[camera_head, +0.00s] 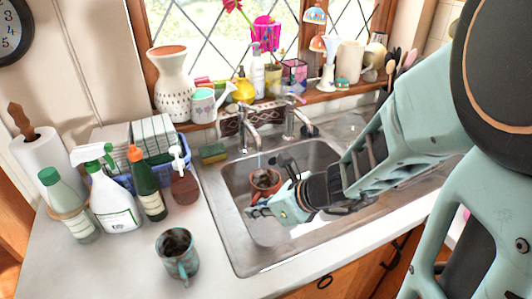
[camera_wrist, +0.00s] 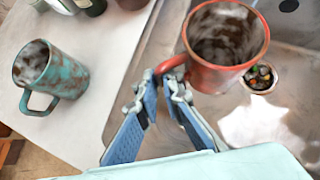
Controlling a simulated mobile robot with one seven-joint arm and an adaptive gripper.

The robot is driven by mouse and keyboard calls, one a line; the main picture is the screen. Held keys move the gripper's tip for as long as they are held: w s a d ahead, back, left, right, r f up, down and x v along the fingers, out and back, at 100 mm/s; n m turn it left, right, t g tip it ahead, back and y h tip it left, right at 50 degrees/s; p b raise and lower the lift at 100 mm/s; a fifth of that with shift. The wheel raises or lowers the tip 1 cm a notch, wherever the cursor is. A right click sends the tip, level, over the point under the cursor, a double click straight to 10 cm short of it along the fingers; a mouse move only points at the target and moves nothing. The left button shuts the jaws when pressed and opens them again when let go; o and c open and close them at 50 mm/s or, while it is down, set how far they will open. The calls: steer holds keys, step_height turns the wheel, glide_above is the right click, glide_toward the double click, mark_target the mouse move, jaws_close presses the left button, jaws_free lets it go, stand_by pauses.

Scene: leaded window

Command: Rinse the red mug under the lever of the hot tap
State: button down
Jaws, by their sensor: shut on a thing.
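The red mug (camera_head: 265,179) is in the air over the sink basin, roughly upright, below the spout of the left tap (camera_head: 242,125). It also shows in the wrist view (camera_wrist: 228,66), with dark brown stains inside. My gripper (camera_wrist: 170,78) is shut on the mug's handle (camera_wrist: 174,65); in the head view my gripper (camera_head: 262,202) is at the mug's near side. A second tap (camera_head: 292,118) stands to the right. I cannot tell which tap is the hot one, nor whether water runs.
The sink (camera_head: 228,215) has a drain with scraps (camera_wrist: 261,77). A stained teal mug (camera_head: 177,253) stands on the left counter (camera_head: 120,270). Bottles (camera_head: 148,182) and a dish rack (camera_head: 118,180) stand behind it. A sponge (camera_head: 213,153) lies by the sink's back left corner.

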steer(key=w+a+f, duration=0.1)
steer(key=w+f, duration=0.1)
steer(key=w, duration=0.4)
steer(key=w+a+f, duration=0.1)
steer(key=w+f, duration=0.2)
steer(key=w, duration=0.4)
steer(key=shift+n, duration=0.4)
stand_by(0.4)
steer(key=shift+d, duration=0.1)
stand_by(0.5)
steer(key=shift+d, duration=0.5)
steer(key=shift+a, duration=0.2)
steer(key=shift+a, duration=0.45)
steer(key=shift+d, duration=0.1)
steer(key=shift+d, duration=0.55)
